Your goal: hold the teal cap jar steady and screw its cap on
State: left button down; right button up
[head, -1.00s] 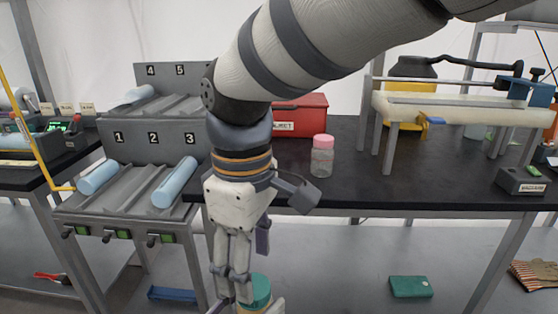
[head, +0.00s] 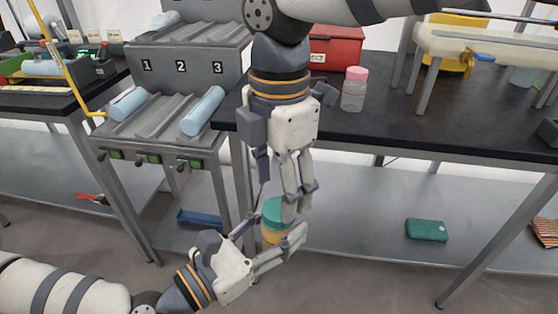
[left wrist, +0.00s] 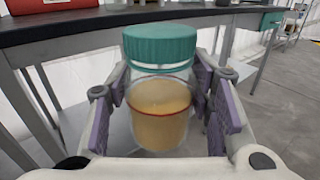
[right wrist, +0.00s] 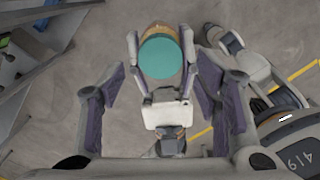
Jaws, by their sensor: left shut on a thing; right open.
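The teal cap jar is a clear jar (left wrist: 160,110) with amber contents and a teal cap (left wrist: 160,45) sitting on top. It is upright in the left wrist view. My left gripper (head: 272,243) is shut on the jar's body, with a finger on each side. My right gripper (head: 285,200) points down from above, its fingers open near the cap. In the right wrist view the cap (right wrist: 160,58) lies between and beyond the open fingers of my right gripper (right wrist: 165,75). I cannot tell how tightly the cap is seated.
A black bench (head: 400,118) stands behind with a pink-capped jar (head: 354,90) and a red box (head: 337,48). A grey numbered rack (head: 160,130) with blue cylinders stands at left. A teal pouch (head: 427,230) lies on the lower shelf (head: 365,250).

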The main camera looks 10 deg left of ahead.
aim_at(279, 208)
jog(key=shift+f, duration=1.9)
